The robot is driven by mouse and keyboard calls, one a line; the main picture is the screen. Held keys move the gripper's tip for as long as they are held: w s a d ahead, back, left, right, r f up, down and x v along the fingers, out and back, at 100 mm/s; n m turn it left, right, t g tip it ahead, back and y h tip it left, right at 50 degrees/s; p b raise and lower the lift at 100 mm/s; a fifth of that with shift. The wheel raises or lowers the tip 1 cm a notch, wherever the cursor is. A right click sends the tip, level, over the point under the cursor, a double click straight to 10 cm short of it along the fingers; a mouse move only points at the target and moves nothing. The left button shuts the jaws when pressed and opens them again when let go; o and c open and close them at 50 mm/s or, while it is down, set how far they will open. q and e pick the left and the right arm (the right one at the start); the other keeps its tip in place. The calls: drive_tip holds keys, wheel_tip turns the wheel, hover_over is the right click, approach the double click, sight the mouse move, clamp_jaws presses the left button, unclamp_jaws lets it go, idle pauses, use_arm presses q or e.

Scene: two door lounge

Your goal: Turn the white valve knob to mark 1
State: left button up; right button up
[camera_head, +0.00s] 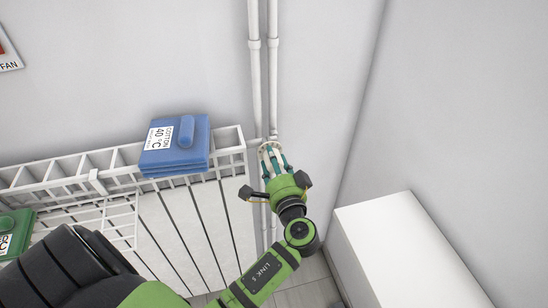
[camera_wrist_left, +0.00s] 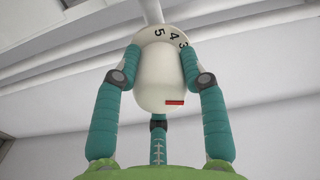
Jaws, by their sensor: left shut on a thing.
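The white valve knob (camera_wrist_left: 160,80) fills the middle of the left wrist view. Its ring carries the numbers 5, 4 and 3 near the top, and a red mark shows on its lower right. In the head view the knob (camera_head: 268,147) sits at the right end of the radiator, by the vertical pipes, largely hidden by my fingers. My left gripper (camera_wrist_left: 160,88) has its teal fingers closed around the knob, one on each side and one below. The left gripper (camera_head: 274,163) also shows in the head view. Mark 1 is not visible. My right gripper is not in view.
A white radiator (camera_head: 180,230) stands against the wall with a wire rack (camera_head: 60,185) on it. A folded blue cloth (camera_head: 178,150) labelled "COTTON 40 °C" lies on top. Two pipes (camera_head: 255,70) rise behind the knob. A white box-like unit (camera_head: 400,245) stands at right.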

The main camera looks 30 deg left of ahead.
use_arm(q)
drive_tip(key=m+p, duration=0.2)
drive_tip(key=m, duration=0.2)
drive_tip(key=shift+m, duration=0.7)
drive_tip(key=o, duration=1.1)
drive_tip(key=shift+o, duration=0.2)
drive_tip(key=v, duration=1.2)
drive_tip(key=shift+a, duration=0.1)
